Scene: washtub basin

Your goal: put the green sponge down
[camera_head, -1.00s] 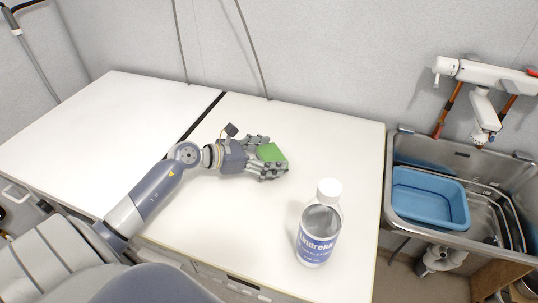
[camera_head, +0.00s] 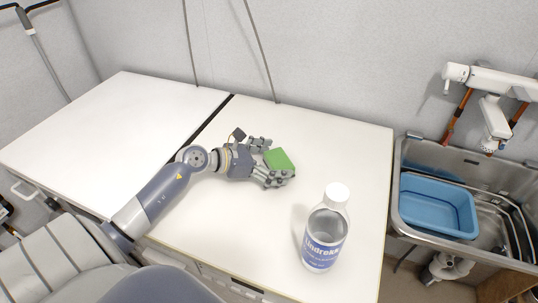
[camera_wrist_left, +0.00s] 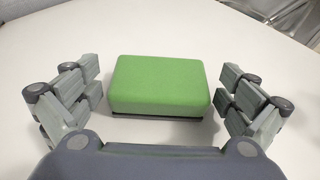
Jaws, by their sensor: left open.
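The green sponge (camera_head: 279,159) lies flat on the white table, just ahead of my left gripper (camera_head: 268,163). In the left wrist view the sponge (camera_wrist_left: 160,84) has a dark underside and sits between the spread fingers of the left gripper (camera_wrist_left: 160,95). A clear gap shows on each side, so the fingers do not touch it. My left gripper is open and low over the table. My right gripper is not in view.
A clear bottle with a white cap and blue label (camera_head: 325,230) stands near the table's front right. A metal sink (camera_head: 480,165) with a blue tub (camera_head: 437,204) and a wall tap (camera_head: 490,100) is at the right. The left table half is bare.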

